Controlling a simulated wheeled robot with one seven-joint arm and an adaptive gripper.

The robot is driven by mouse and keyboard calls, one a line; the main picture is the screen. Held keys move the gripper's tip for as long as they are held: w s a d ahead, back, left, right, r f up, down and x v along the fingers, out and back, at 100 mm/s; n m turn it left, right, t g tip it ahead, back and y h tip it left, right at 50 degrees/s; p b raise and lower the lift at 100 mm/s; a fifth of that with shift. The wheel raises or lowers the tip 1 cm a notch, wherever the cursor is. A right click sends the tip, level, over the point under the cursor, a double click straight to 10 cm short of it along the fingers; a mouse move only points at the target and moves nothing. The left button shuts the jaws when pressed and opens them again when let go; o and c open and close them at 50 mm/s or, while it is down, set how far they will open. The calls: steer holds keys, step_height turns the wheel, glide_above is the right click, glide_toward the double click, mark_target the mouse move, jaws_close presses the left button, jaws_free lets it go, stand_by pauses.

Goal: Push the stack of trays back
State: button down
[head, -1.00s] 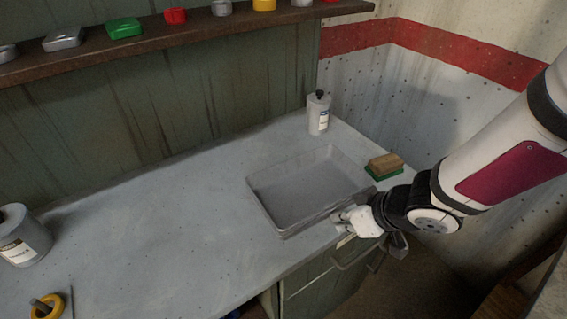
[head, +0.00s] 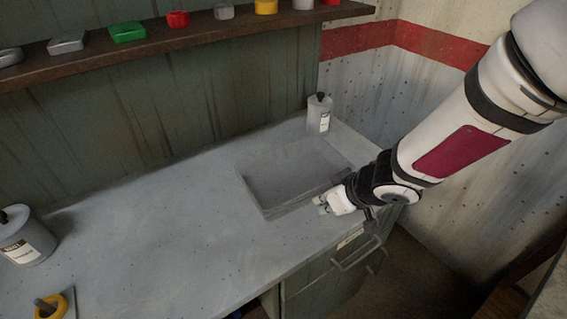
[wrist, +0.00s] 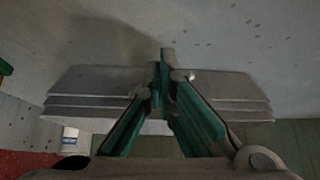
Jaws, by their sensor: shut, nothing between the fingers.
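The stack of trays (head: 262,178) is grey, shallow and rectangular, and sits on the grey worktop near its right end. In the wrist view its layered side (wrist: 90,104) spans the picture behind my fingers. My gripper (head: 318,201) is at the front right part of the stack, at its front wall. The gripper (wrist: 163,85) is shut and empty, with its green-sided fingers together in front of the stack. The fingertips look to be at or against the stack's side; exact contact cannot be told. My arm hides the stack's front right corner.
A white bottle with a black cap (head: 319,115) stands behind the stack. A grey canister (head: 24,238) and a yellow tape roll (head: 50,306) are at the left. A shelf with small containers (head: 180,30) runs along the wall. The worktop (head: 150,225) left of the stack is clear.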

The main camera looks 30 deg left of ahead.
mark_target(281, 166)
steer(key=shift+w+a+p, duration=0.3)
steer(key=shift+a, duration=0.45)
steer(key=shift+w+a+p, duration=0.25)
steer(key=shift+a, duration=0.55)
steer(key=shift+w+a+p, duration=0.3)
steer(key=shift+a, duration=0.45)
steer(key=shift+w+a+p, duration=0.3)
steer(key=shift+a+p, duration=0.55)
steer(key=shift+p, duration=0.25)
steer(key=shift+w+a+p, duration=0.35)
steer(key=shift+a+p, duration=0.5)
steer(key=shift+p, duration=0.3)
steer(key=shift+w+a+p, duration=0.3)
steer(key=shift+a+p, duration=0.55)
steer(key=shift+p, duration=0.25)
steer(key=shift+w+a+b, duration=0.4)
steer(key=shift+a, duration=0.45)
steer(key=shift+w+a, duration=0.35)
steer(key=shift+a, duration=0.55)
steer(key=shift+w+a, duration=0.3)
steer(key=shift+a, duration=0.55)
steer(key=shift+s+d+r+p, duration=0.4)
steer(key=shift+d+r+p, duration=0.15)
steer(key=shift+d, duration=0.55)
steer(key=shift+s+d+r+p, duration=0.45)
steer(key=shift+d+p, duration=0.15)
steer(key=shift+d, duration=0.45)
steer(key=shift+s+d+r+p, duration=0.4)
steer(key=shift+d+r+p, duration=0.15)
steer(key=shift+d, duration=0.55)
